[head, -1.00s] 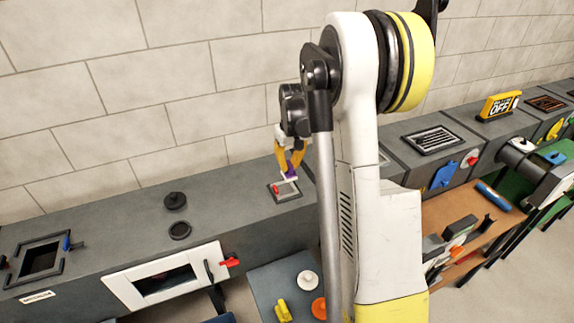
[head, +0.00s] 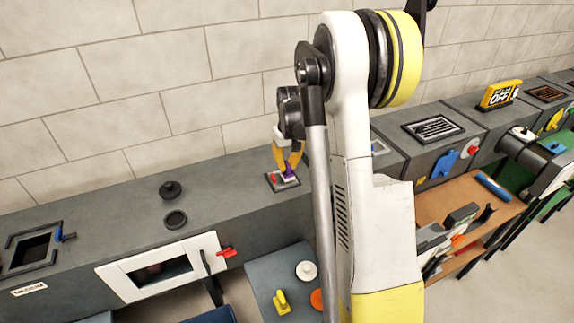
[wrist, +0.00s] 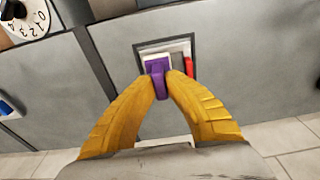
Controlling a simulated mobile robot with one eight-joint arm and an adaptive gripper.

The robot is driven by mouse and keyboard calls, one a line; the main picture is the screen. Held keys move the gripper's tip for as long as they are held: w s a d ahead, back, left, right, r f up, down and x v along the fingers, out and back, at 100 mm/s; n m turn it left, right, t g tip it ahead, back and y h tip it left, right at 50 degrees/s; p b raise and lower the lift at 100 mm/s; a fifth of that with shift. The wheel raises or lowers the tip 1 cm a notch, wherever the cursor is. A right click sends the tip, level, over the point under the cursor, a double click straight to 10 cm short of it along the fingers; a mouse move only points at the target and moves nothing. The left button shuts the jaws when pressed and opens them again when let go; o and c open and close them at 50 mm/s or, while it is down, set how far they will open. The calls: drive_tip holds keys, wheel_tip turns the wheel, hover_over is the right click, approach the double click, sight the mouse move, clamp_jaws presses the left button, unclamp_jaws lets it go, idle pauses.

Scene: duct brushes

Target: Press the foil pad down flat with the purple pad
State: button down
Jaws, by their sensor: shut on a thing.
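My gripper (head: 288,164) is shut on the purple pad (wrist: 158,81), which has a grip between the two yellow fingers. The purple pad (head: 290,173) is over a dark square frame (head: 283,184) on top of the grey duct. In the wrist view the frame (wrist: 141,64) surrounds a pale plate (wrist: 152,57) and a grey patch beside it. The foil pad cannot be told apart with certainty from these, and the purple pad hides part of the pale plate. Whether the purple pad touches the surface cannot be told.
A red piece (wrist: 188,67) stands inside the frame's right side, close to the fingers. A black knob (head: 170,189) and a black ring (head: 176,220) are on the duct to the left. A tiled wall rises behind. The duct top between ring and frame is clear.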

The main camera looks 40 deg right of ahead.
drive_tip(key=shift+f+b, duration=0.6)
drive_tip(key=shift+f, duration=0.05)
idle(1.4)
drive_tip(key=shift+r, duration=0.1)
idle(0.4)
drive_tip(key=shift+r+p, duration=2.1)
drive_tip(key=shift+r, duration=1.4)
drive_tip(key=shift+f, duration=0.2)
drive_tip(key=shift+w+d+f+b, duration=0.1)
drive_tip(key=shift+w+f+b, duration=0.1)
drive_tip(key=shift+f+b, duration=0.65)
drive_tip(key=shift+w+f+b, duration=0.2)
drive_tip(key=shift+f+b, duration=0.4)
drive_tip(key=shift+f, duration=0.4)
drive_tip(key=shift+w+d+f+b, duration=0.1)
drive_tip(key=shift+w+f+b, duration=0.1)
drive_tip(key=shift+f+b, duration=0.65)
drive_tip(key=shift+f+b, duration=0.45)
drive_tip(key=shift+f, duration=0.2)
